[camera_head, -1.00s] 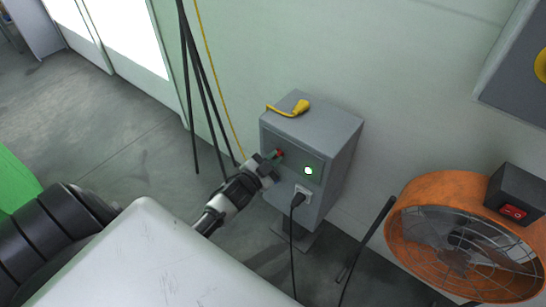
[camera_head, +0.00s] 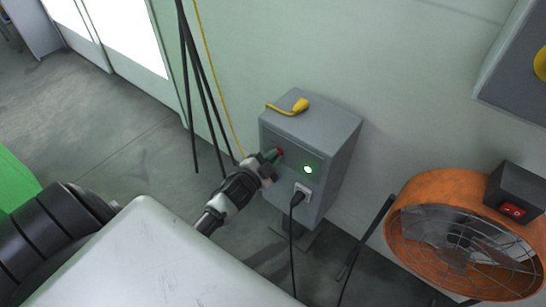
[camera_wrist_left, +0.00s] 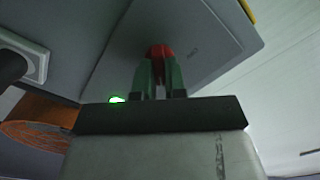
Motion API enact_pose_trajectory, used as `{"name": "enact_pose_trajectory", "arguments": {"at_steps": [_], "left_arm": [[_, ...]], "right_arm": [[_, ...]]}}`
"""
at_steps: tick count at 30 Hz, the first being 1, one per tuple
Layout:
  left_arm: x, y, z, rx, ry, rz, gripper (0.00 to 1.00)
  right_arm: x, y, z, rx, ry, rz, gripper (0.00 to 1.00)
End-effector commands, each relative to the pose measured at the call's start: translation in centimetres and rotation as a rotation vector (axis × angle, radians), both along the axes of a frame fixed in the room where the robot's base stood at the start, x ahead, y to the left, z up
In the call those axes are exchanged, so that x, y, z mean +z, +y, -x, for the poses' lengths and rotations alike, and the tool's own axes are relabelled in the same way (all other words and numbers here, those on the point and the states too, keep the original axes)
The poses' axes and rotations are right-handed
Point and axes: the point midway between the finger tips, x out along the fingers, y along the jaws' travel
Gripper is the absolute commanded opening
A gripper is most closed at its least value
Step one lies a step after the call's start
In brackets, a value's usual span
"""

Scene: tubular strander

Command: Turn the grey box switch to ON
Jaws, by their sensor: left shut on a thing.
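The grey box (camera_head: 337,143) stands against the wall, with a red switch (camera_head: 280,151) at the upper left of its front panel. A green lamp (camera_head: 308,169) glows to the right of the switch. My left gripper (camera_head: 271,158) is at the switch. In the left wrist view its two green fingertips (camera_wrist_left: 159,75) are shut on the red switch (camera_wrist_left: 159,51), one on each side. The green lamp also shows there (camera_wrist_left: 117,99), at the left. The fingers partly hide the switch, and its exact angle is hard to tell. My right gripper is not in view.
A black plug (camera_head: 297,198) sits in the socket below the lamp, its cable hanging down. A yellow connector (camera_head: 299,106) lies on the box top. An orange fan (camera_head: 462,236) stands at the right. Dark poles (camera_head: 198,85) lean at the wall left of the box.

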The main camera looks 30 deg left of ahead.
Motion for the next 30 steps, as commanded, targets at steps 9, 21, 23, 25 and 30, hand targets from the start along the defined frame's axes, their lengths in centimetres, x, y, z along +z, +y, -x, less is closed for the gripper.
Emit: {"name": "enact_pose_trajectory", "arguments": {"at_steps": [9, 21, 23, 25, 30], "left_arm": [[0.0, 0.0, 0.0, -0.001, 0.001, -0.002, 0.37], [-0.1, 0.2, 3.3, 0.0, 0.004, -0.001, 0.37], [-0.1, 0.3, 4.6, 0.0, 0.004, 0.0, 0.37], [-0.1, 0.4, 6.0, -0.001, 0.005, 0.0, 0.37], [-0.1, 0.6, 9.0, -0.001, 0.004, 0.0, 0.37]], "right_arm": [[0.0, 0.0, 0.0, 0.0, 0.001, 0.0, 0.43], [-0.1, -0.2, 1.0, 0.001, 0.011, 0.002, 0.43], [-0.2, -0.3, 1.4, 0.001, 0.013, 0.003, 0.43], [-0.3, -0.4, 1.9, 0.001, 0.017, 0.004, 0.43], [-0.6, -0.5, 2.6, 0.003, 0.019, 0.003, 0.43]]}}
